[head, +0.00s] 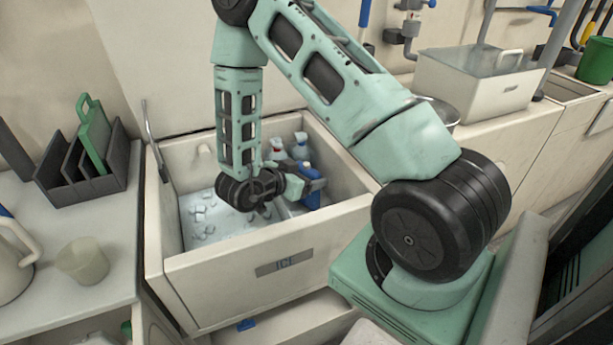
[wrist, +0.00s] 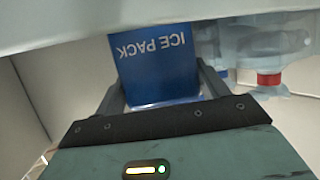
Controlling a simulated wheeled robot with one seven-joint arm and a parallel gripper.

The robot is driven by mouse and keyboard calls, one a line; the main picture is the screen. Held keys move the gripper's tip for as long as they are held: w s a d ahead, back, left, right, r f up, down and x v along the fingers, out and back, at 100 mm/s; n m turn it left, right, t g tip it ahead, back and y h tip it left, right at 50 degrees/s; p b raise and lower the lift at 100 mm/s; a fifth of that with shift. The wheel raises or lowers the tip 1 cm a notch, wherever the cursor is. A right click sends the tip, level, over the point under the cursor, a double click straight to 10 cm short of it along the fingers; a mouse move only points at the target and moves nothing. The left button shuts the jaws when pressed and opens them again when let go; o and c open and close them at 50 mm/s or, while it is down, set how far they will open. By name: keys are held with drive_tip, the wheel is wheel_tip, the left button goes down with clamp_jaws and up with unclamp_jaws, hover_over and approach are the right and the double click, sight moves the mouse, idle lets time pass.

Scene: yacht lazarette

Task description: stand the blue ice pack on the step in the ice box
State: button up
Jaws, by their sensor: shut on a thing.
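The open ice box (head: 222,270), a pale bin marked ICE, stands in the middle of the head view. My arm reaches down into it. My gripper (wrist: 162,90) is shut on the blue ice pack (wrist: 157,62), with a dark finger on each side of it. The pack's ICE PACK lettering reads upside down in the wrist view. In the head view the pack (head: 312,192) shows inside the right part of the box, partly behind my gripper. The step is not clearly visible, and I cannot tell whether the pack touches it.
Clear bottles (head: 299,147) stand at the back right inside the box; one with a red cap (wrist: 268,80) is close right of the pack. Ice cubes (head: 203,213) lie at the left. A dark rack (head: 60,190) with a green board and a cup (head: 82,262) are on the left counter.

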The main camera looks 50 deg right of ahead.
drive_tip(key=shift+f, duration=0.1)
drive_tip(key=o, duration=1.2)
drive_tip(key=shift+c, duration=0.2)
drive_tip(key=shift+r, duration=0.2)
drive_tip(key=p+v, duration=0.2)
drive_tip(key=v, duration=1)
